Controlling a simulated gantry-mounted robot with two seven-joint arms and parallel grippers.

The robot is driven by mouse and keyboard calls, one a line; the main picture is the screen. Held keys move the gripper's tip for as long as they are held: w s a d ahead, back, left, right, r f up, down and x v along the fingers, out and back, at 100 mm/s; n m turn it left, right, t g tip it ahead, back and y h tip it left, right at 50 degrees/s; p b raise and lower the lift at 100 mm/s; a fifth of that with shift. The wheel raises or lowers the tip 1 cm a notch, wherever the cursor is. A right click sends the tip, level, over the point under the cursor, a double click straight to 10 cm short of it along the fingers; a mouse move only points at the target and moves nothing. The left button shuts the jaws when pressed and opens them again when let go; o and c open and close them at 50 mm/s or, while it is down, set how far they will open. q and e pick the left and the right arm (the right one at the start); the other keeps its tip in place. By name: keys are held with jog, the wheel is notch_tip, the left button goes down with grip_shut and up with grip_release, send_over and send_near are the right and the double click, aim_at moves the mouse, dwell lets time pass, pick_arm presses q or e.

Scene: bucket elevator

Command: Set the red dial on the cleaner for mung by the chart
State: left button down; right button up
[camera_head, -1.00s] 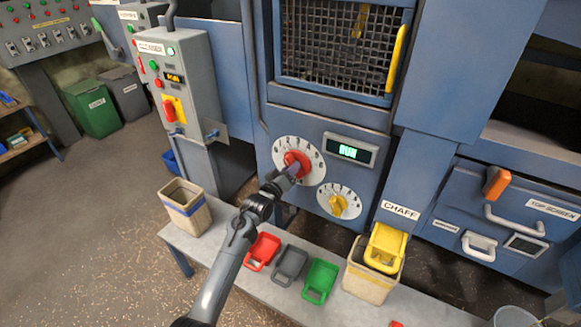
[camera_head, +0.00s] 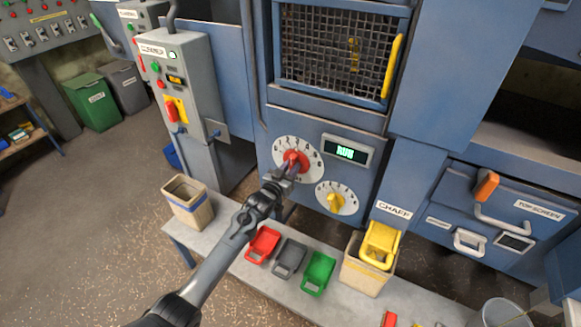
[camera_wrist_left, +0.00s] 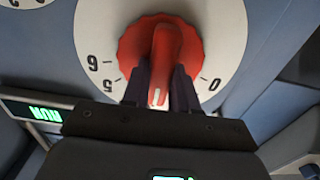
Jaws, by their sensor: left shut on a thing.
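The red dial (camera_head: 295,160) sits on a white numbered plate on the front of the blue cleaner (camera_head: 330,115). My left gripper (camera_head: 286,172) reaches it from the lower left and is shut on it. In the left wrist view the red dial (camera_wrist_left: 160,55) has its grip bar between the two dark fingers of my left gripper (camera_wrist_left: 160,92). Its white pointer mark lies between the 0 and the 6 on the plate. The chart is not in view. My right gripper is not in view.
A yellow dial (camera_head: 336,202) sits below right of the red one, and a green-lit display (camera_head: 346,150) is beside it. A bench (camera_head: 225,242) below holds red, grey and green scoops and bins. A control post (camera_head: 178,75) stands at left.

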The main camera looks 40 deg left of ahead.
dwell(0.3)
pick_arm(q)
jog(key=c, duration=0.9)
grip_release()
jog(key=shift+s+d, duration=0.1)
jog(key=shift+s, duration=0.4)
jog(key=s+p, duration=0.1)
jog(key=s, duration=0.2)
jog(key=s+d+p, duration=0.1)
jog(key=s, duration=0.5)
jog(key=shift+s+d+p, duration=0.25)
jog(key=shift+s+p, duration=0.1)
jog(key=shift+p, duration=0.05)
